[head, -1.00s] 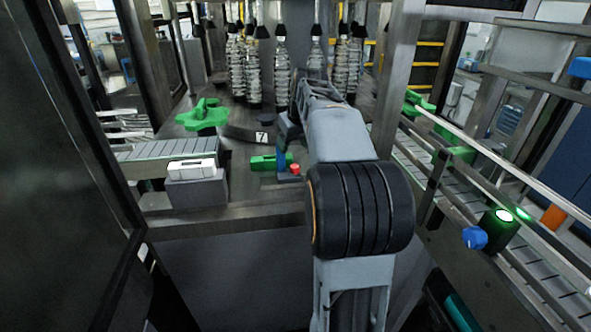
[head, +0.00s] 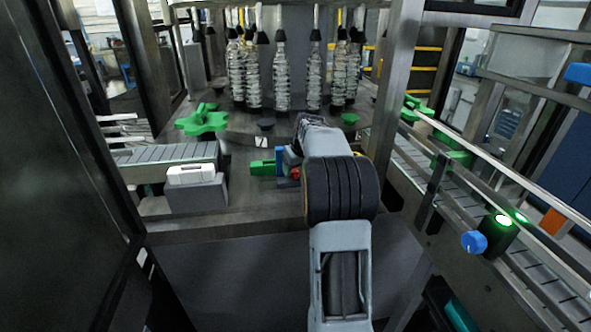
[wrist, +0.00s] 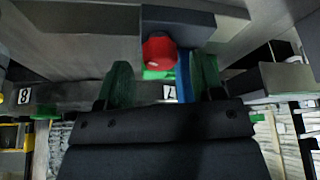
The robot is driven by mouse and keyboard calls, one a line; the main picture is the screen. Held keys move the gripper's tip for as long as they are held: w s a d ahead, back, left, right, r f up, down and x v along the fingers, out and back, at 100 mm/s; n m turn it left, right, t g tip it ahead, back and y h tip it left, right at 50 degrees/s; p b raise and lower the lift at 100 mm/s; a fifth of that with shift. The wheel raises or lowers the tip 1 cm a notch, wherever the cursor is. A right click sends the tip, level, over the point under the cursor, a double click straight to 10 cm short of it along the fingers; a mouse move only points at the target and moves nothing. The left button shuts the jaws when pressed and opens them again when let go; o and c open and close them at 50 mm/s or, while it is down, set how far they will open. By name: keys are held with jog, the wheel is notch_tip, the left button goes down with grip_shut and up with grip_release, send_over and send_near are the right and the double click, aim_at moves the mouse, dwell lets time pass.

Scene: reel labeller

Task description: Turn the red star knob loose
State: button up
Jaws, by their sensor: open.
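The red star knob (wrist: 159,51) shows in the wrist view at upper middle, on a grey block. It lies ahead of and between my two green fingertips, and contact is not visible. In the head view the knob (head: 294,173) is a small red spot, partly covered by my arm. My gripper (wrist: 160,78) is open, its fingers apart on either side of the knob's line. In the head view most of my gripper is hidden behind my arm. A blue upright part (wrist: 183,75) stands beside the knob, close to the right finger in the wrist view.
A green piece (head: 262,168) lies left of the knob. A grey block with a white top (head: 191,175) stands further left by a conveyor (head: 165,153). A green star wheel (head: 203,120) and hanging bottles (head: 282,80) are behind. A frame post (head: 397,85) stands right.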

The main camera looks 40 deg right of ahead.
jog(key=shift+w+f, duration=0.25)
jog(key=shift+f, duration=0.45)
jog(key=c, duration=0.9)
jog(key=shift+n, duration=0.3)
jog(key=shift+d+n+y, duration=0.1)
jog(key=shift+n+y, duration=0.5)
jog(key=shift+n, duration=0.75)
jog(key=shift+d+n+y, duration=0.1)
jog(key=shift+n+y, duration=0.5)
jog(key=shift+n, duration=0.75)
